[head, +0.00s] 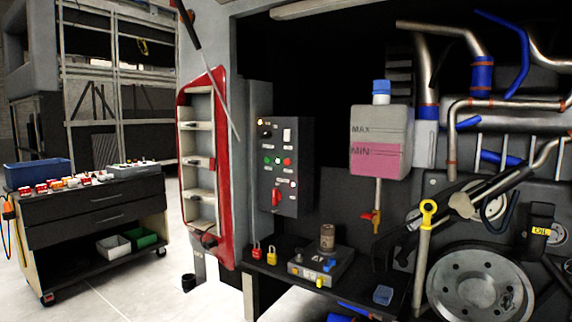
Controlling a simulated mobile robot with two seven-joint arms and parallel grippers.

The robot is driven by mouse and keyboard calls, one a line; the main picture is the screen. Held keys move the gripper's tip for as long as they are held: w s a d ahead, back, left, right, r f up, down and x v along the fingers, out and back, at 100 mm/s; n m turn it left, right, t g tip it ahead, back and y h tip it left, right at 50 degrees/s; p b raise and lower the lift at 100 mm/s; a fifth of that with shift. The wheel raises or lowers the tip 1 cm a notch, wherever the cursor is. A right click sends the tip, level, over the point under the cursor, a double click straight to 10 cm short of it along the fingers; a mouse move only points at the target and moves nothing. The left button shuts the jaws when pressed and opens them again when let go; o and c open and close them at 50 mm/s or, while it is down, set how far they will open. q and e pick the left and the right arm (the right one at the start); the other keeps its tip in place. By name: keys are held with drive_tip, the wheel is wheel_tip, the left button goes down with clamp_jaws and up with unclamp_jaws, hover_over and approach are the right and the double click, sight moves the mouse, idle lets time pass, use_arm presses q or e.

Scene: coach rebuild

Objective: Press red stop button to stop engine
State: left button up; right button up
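A dark grey control box (303,179) stands upright on the frame beside the open engine bay. On its face is a small row of buttons, with green ones to the left and a red button (287,161) at the right end. A larger red switch (276,197) sits lower on the same face. A black knob and a white rocker switch are near the top. The labels are too small to read. Neither of my grippers shows in the head view.
An open red-edged door (220,150) with shelves stands left of the box, with a diagonal strut above. A ledge (340,300) below holds padlocks and a small device. A coolant tank (381,142), pipes and a large pulley fill the right. A tool cart (90,215) stands left on open floor.

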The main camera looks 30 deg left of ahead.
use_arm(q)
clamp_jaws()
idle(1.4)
